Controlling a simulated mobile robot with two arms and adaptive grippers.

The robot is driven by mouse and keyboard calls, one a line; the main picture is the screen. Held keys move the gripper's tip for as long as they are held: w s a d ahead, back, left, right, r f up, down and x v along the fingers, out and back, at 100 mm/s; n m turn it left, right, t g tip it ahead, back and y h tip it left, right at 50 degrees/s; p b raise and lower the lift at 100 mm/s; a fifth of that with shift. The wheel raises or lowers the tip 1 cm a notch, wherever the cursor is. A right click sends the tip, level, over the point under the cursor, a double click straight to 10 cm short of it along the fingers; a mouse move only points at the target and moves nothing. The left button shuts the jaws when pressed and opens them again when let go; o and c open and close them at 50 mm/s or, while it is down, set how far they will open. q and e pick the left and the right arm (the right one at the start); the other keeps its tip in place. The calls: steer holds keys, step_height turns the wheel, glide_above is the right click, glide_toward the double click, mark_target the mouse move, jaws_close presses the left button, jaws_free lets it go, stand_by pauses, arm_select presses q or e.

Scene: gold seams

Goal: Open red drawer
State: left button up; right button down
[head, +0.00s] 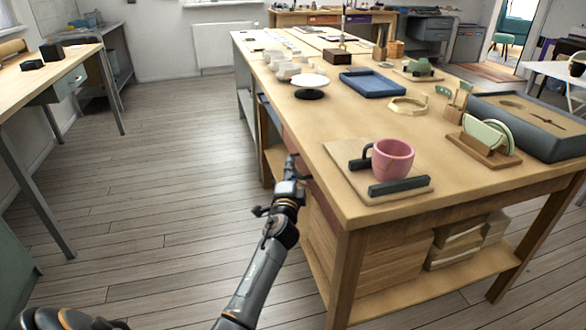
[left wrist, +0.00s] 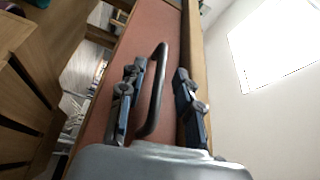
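The red drawer's front (left wrist: 128,52) fills the middle of the left wrist view, with a dark bar handle (left wrist: 153,95) on it. In the head view a strip of the drawer front (head: 291,142) shows on the left side of the wooden workbench (head: 345,205), under the top; it looks flush with the bench. My left gripper (left wrist: 160,72) is open, with one finger on each side of the handle and a gap showing to each. It also shows in the head view (head: 291,165), beside the bench. My right gripper is in neither view.
The floor (head: 160,180) left of the bench is clear.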

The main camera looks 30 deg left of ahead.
arm_select(q)
steer(key=shift+x, duration=1.3)
jaws_close()
